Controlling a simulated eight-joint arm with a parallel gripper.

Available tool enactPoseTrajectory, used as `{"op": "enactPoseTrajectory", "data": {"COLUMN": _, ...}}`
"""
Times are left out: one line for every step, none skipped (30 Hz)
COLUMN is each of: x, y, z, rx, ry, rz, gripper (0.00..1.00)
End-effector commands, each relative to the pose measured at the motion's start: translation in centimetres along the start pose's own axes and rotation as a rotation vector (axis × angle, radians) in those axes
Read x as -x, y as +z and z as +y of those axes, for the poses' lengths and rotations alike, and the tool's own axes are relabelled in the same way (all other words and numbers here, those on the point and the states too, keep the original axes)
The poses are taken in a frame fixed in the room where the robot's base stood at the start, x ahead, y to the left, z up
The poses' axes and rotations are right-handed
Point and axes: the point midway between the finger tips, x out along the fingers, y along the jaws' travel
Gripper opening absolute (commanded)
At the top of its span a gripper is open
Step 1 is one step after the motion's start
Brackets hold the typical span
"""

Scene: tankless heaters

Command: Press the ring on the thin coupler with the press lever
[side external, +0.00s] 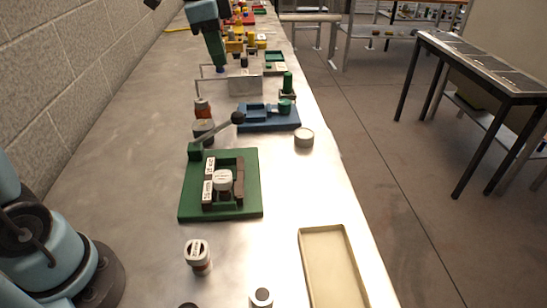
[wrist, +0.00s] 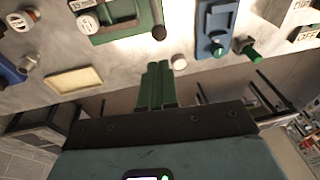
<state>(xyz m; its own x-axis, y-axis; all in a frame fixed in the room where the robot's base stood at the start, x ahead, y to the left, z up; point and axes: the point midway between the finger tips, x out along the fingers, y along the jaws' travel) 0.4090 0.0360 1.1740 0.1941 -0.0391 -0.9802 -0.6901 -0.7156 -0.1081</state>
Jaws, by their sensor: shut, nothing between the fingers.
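The green press fixture (side external: 248,205) sits on the metal bench, and part of it shows in the wrist view (wrist: 128,32). Its lever (side external: 220,129) slants up to a dark ball knob (side external: 238,118), also in the wrist view (wrist: 158,33). A round white-topped part (side external: 223,180), perhaps the thin coupler with its ring, sits upright between the fixture's dark blocks; I cannot make out the ring. My gripper (side external: 219,66), with green fingers, is shut and empty, raised beyond the fixture in the side view. In the wrist view its fingertips (wrist: 158,66) show apart from the knob.
A blue fixture (side external: 262,124) stands behind the green one, with a grey cap (side external: 304,138) near the bench edge. A beige tray (side external: 310,260) lies front right. A white-topped coupler (side external: 198,256) stands in front. Bare bench lies left of the green fixture.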

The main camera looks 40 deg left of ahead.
Motion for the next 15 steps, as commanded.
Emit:
{"op": "enactPoseTrajectory", "data": {"x": -0.8, "y": 0.0, "z": 0.0, "rx": 0.000, "ry": 0.000, "rz": 0.000, "gripper": 0.00}}
{"op": "enactPoseTrajectory", "data": {"x": -1.3, "y": 0.0, "z": 0.0, "rx": 0.000, "ry": 0.000, "rz": 0.000, "gripper": 0.00}}
{"op": "enactPoseTrajectory", "data": {"x": -1.9, "y": 0.0, "z": 0.0, "rx": 0.000, "ry": 0.000, "rz": 0.000, "gripper": 0.00}}
{"op": "enactPoseTrajectory", "data": {"x": -2.4, "y": 0.0, "z": 0.0, "rx": 0.000, "ry": 0.000, "rz": 0.000, "gripper": 0.00}}
{"op": "enactPoseTrajectory", "data": {"x": -2.9, "y": 0.0, "z": 0.0, "rx": 0.000, "ry": 0.000, "rz": 0.000, "gripper": 0.00}}
{"op": "enactPoseTrajectory", "data": {"x": -3.6, "y": 0.0, "z": 0.0, "rx": 0.000, "ry": 0.000, "rz": 0.000, "gripper": 0.00}}
{"op": "enactPoseTrajectory", "data": {"x": -4.1, "y": 0.0, "z": 0.0, "rx": 0.000, "ry": 0.000, "rz": 0.000, "gripper": 0.00}}
{"op": "enactPoseTrajectory", "data": {"x": -4.6, "y": 0.0, "z": 0.0, "rx": 0.000, "ry": 0.000, "rz": 0.000, "gripper": 0.00}}
{"op": "enactPoseTrajectory", "data": {"x": -5.2, "y": 0.0, "z": 0.0, "rx": -0.001, "ry": 0.000, "rz": 0.000, "gripper": 0.00}}
{"op": "enactPoseTrajectory", "data": {"x": -5.7, "y": 0.0, "z": 0.0, "rx": -0.001, "ry": 0.000, "rz": 0.000, "gripper": 0.00}}
{"op": "enactPoseTrajectory", "data": {"x": -6.2, "y": 0.0, "z": 0.0, "rx": -0.001, "ry": 0.000, "rz": 0.000, "gripper": 0.00}}
{"op": "enactPoseTrajectory", "data": {"x": -6.9, "y": 0.0, "z": 0.0, "rx": -0.001, "ry": 0.000, "rz": 0.000, "gripper": 0.00}}
{"op": "enactPoseTrajectory", "data": {"x": -7.3, "y": 0.0, "z": 0.0, "rx": -0.001, "ry": 0.000, "rz": 0.000, "gripper": 0.00}}
{"op": "enactPoseTrajectory", "data": {"x": -7.8, "y": 0.0, "z": 0.0, "rx": -0.001, "ry": 0.000, "rz": 0.000, "gripper": 0.00}}
{"op": "enactPoseTrajectory", "data": {"x": -8.4, "y": 0.0, "z": 0.0, "rx": -0.001, "ry": -0.001, "rz": 0.000, "gripper": 0.00}}
